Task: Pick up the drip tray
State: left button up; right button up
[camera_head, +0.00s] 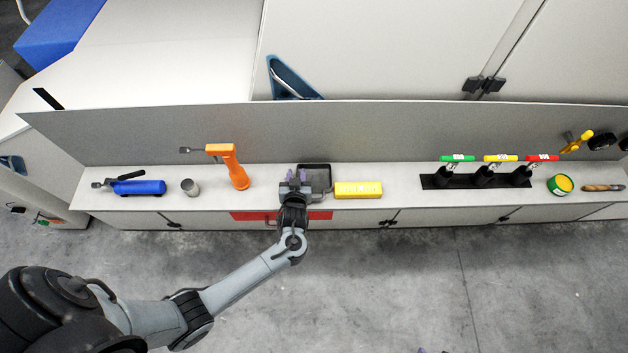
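The drip tray looks to be the dark, shallow rectangular tray (318,170) on the light shelf, left of the yellow block. My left gripper (297,175) is over the tray's left front part and hides some of it. Only small purple tips at the bottom edge of the picture hint at my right gripper (433,351); the rest is out of view.
A yellow block (358,189) stands close right of the tray. A grey panel (400,130) rises behind the shelf.

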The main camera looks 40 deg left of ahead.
pick_arm(q)
jog(key=shift+w+a+f, duration=0.3)
jog(key=shift+w+a, duration=0.05)
jog(key=shift+w, duration=0.2)
grip_shut()
jog(key=shift+r, duration=0.15)
